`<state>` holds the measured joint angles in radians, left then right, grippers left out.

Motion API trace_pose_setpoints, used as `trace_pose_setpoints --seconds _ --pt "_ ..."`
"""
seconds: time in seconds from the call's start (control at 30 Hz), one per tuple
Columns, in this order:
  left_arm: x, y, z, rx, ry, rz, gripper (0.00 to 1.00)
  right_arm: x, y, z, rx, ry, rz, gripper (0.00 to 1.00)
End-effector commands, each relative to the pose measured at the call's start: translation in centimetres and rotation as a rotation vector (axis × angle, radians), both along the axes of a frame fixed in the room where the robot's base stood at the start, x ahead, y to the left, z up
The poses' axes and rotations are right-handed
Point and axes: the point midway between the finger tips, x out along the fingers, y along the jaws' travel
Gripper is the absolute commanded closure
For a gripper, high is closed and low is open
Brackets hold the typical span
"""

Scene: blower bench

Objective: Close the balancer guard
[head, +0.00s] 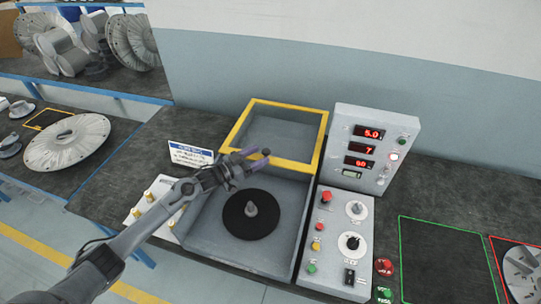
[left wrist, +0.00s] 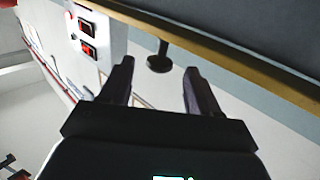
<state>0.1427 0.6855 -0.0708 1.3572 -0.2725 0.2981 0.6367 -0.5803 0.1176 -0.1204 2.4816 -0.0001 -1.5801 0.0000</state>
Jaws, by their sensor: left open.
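The balancer guard (head: 240,118) is a yellow-edged frame, standing raised at the back of the grey balancer box (head: 297,225). The box is open in front of it, showing a black disc (head: 238,222) with a grey cone at its centre. My left gripper (head: 257,157) is open at the guard's lower yellow bar, above the box. In the left wrist view the open fingers (left wrist: 157,85) point toward a black round knob (left wrist: 159,63) beside the yellow bar (left wrist: 225,57). The knob appears ahead of the fingertips, between them; contact cannot be told. My right gripper is not in view.
A display unit (head: 372,145) and a control panel (head: 335,240) with buttons and dials stand right of the box. Green-outlined bench space (head: 440,260) is empty at right.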

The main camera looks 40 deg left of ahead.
Motion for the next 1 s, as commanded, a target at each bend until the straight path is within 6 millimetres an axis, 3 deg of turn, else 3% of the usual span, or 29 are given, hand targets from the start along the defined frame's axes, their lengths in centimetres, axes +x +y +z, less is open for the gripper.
trace_pose_setpoints --seconds 0.03,0.33,0.87,1.0 --pt "0.9 -0.3 -0.5 0.000 -0.004 -0.001 0.38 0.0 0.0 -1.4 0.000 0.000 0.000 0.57" --pt "4.5 -1.5 -0.3 0.000 -0.002 0.000 0.38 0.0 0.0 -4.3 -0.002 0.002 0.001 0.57" --pt "5.7 -1.9 0.0 0.001 0.001 0.000 0.38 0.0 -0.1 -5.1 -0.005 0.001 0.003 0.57" --pt "5.7 -1.9 0.0 0.001 0.001 0.000 0.55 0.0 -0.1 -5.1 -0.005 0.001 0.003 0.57"
